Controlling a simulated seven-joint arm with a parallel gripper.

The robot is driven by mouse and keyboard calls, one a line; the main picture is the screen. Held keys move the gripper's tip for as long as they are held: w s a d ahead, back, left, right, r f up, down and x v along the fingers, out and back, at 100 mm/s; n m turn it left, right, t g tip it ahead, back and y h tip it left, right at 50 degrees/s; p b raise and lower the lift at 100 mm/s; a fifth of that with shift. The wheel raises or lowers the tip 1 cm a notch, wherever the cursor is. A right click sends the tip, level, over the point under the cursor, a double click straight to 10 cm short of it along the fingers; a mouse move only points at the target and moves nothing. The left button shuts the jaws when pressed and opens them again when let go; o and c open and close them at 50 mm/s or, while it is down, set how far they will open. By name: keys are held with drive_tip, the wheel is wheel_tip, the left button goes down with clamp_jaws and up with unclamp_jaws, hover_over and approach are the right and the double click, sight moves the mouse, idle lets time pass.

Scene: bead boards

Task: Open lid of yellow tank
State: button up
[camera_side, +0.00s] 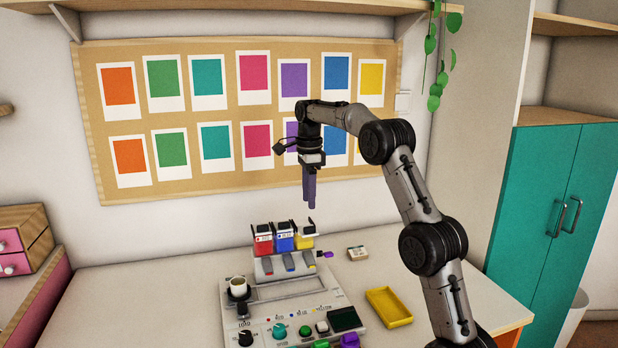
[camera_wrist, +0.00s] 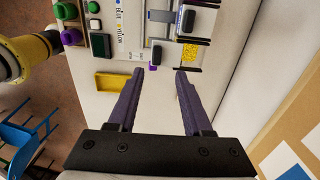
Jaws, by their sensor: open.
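The yellow tank (camera_side: 304,242) stands at the right end of a row of three tanks on the back of the machine, beside the blue tank (camera_side: 284,241) and the red tank (camera_side: 263,243). In the wrist view a speckled yellow patch of the tank (camera_wrist: 190,52) shows near the top, right of centre, beyond the fingertips. My gripper (camera_side: 309,204) hangs above the tanks, fingers pointing down, apart from them. In the wrist view my gripper (camera_wrist: 160,74) is open, with nothing between its fingers.
The machine's console (camera_side: 264,339) has knobs, buttons and a dark screen at its front. A cup (camera_side: 238,286) stands at its left. A yellow tray (camera_side: 389,307) and a small box (camera_side: 357,253) lie on the table to the right. A pinboard (camera_side: 230,202) hangs behind.

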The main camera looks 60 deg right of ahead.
wheel_tip(320, 180, up, 6)
idle(0.4)
